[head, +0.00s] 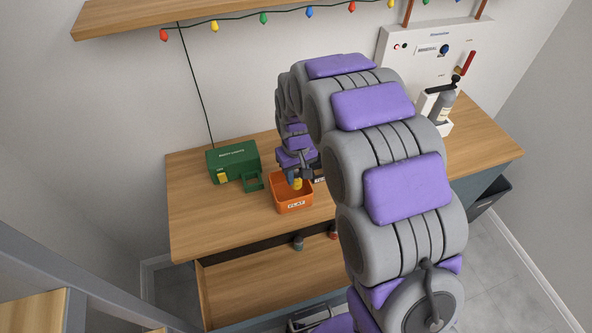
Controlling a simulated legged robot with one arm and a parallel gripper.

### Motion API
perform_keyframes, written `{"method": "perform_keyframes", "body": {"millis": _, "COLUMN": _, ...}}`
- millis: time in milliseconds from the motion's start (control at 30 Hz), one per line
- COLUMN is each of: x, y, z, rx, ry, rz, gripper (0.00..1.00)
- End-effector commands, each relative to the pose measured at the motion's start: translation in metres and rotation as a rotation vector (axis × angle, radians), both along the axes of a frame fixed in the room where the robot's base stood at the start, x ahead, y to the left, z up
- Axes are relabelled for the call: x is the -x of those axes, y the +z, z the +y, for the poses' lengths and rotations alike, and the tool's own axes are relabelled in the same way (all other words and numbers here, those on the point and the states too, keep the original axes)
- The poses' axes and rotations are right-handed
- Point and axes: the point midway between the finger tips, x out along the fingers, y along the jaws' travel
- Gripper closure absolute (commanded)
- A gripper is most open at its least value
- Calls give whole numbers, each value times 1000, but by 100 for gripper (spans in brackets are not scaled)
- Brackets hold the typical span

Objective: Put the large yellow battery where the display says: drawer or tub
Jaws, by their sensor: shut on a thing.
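My gripper (295,175) points down at the orange tub (293,206) and is shut on the yellow battery (297,184). Only a small part of the battery shows, at the tub's opening; I cannot tell whether it touches the tub's floor. The tub stands on the wooden counter and its front label seems to read "FLAT". The drawer (245,290) below the counter is pulled open. A green box (233,158) with a small yellow patch (222,178), perhaps the display, stands left of the tub. Its reading is too small to tell.
A dark item (320,172) beside the tub is partly hidden by my arm. Two small objects (298,243) show at the drawer's back. The counter's left end is clear.

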Motion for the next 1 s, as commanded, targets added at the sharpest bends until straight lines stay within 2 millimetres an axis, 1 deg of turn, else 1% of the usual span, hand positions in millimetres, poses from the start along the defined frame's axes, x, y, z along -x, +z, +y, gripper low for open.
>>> {"method": "perform_keyframes", "body": {"millis": 100, "x": 0, "y": 1, "z": 0, "rx": 0, "ry": 0, "rz": 0, "gripper": 100}}
{"method": "perform_keyframes", "body": {"millis": 133, "x": 0, "y": 1, "z": 0, "rx": 0, "ry": 0, "rz": 0, "gripper": 64}}
{"method": "perform_keyframes", "body": {"millis": 400, "x": 0, "y": 0, "z": 0, "rx": 0, "ry": 0, "rz": 0, "gripper": 38}}
{"method": "perform_keyframes", "body": {"millis": 433, "x": 0, "y": 0, "z": 0, "rx": 0, "ry": 0, "rz": 0, "gripper": 36}}
{"method": "perform_keyframes", "body": {"millis": 667, "x": 0, "y": 1, "z": 0, "rx": 0, "ry": 0, "rz": 0, "gripper": 36}}
{"method": "perform_keyframes", "body": {"millis": 767, "x": -1, "y": 6, "z": 0, "rx": 0, "ry": 0, "rz": -1, "gripper": 36}}
{"method": "perform_keyframes", "body": {"millis": 867, "x": -1, "y": 18, "z": 0, "rx": -1, "ry": 0, "rz": -2, "gripper": 36}}
{"method": "perform_keyframes", "body": {"millis": 967, "x": 0, "y": 37, "z": 0, "rx": 0, "ry": 0, "rz": -1, "gripper": 36}}
{"method": "perform_keyframes", "body": {"millis": 1000, "x": -1, "y": 46, "z": 0, "rx": -1, "ry": 0, "rz": -4, "gripper": 36}}
